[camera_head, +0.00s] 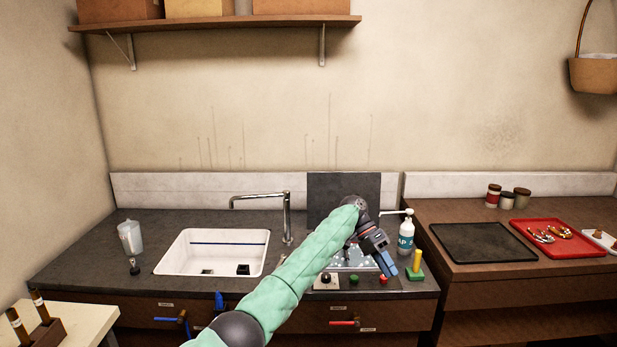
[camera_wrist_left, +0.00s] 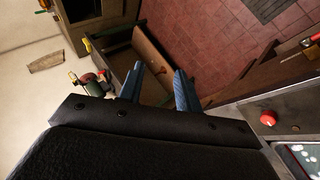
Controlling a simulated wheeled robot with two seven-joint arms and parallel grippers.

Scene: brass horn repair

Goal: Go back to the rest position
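My left arm, in a mint-green sleeve, reaches up and right across the front of the counter in the head view. My left gripper (camera_head: 388,266) hangs over the counter near the soap bottle, with its blue fingers pointing down and to the right. In the left wrist view the two blue fingers (camera_wrist_left: 172,80) stand apart with nothing between them. My right gripper is in neither view.
The white sink (camera_head: 173,262) with its tap (camera_head: 287,215) is left of my gripper. The soap bottle (camera_head: 406,238) and a green block with a yellow post (camera_head: 415,272) are close right. A black tray (camera_head: 482,242) and red tray (camera_head: 575,246) lie further right.

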